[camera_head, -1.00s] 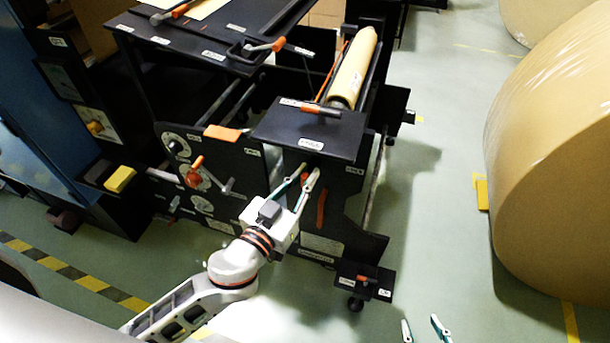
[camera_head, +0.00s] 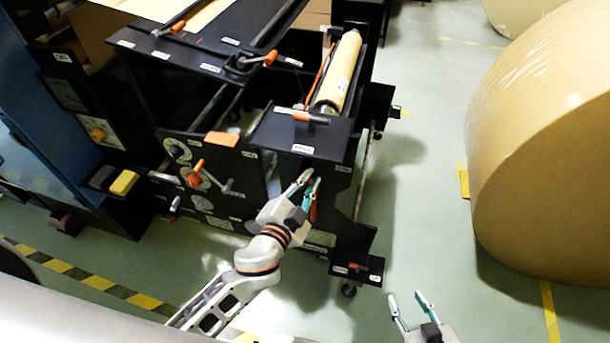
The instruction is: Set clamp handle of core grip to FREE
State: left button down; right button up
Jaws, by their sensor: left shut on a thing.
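A black machine stand carries a kraft-coloured roll (camera_head: 341,75) on its core. On the stand's front plate, below the top shelf, an orange handle (camera_head: 313,212) hangs roughly upright, partly hidden by my gripper. My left gripper (camera_head: 308,181) is at this handle, with its fingers shut on its upper part. Another orange-tipped handle (camera_head: 301,116) lies across the top shelf. The labels are too small to read, so I cannot tell which setting is marked. My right gripper (camera_head: 407,300) is open and empty over the floor at lower right.
An orange-knobbed crank (camera_head: 195,178) and dials sit on the front panel left of my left gripper. A huge wrapped roll (camera_head: 545,170) stands at right. The green floor between is clear.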

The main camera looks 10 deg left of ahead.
pick_arm(q)
jog(key=shift+d+f+m+y+p, duration=0.15)
jog(key=shift+d+m+y+p, duration=0.1)
jog(key=shift+m, duration=0.35)
jog(key=shift+d+f+m+y+p, duration=0.1)
jog(key=shift+m+y+p, duration=0.1)
jog(key=shift+m, duration=0.4)
jog(key=shift+d+f+m, duration=0.15)
jog(key=shift+f+m, duration=0.15)
jog(key=shift+m, duration=0.4)
jog(key=shift+d+f+m+y, duration=0.1)
jog(key=shift+f+m+y, duration=0.3)
jog(key=shift+m, duration=0.5)
jog(key=shift+d+f+m+y, duration=0.1)
jog(key=shift+f+m+y, duration=0.2)
jog(key=shift+m, duration=0.6)
pick_arm(e)
jog(key=shift+w+d+r, duration=0.1)
jog(key=shift+w+r, duration=0.1)
jog(key=shift+r, duration=0.35)
jog(key=shift+w+r, duration=0.2)
jog(key=shift+r, duration=0.35)
pick_arm(q)
jog(key=shift+s+a+f, duration=0.1)
pick_arm(e)
jog(key=shift+r, duration=0.15)
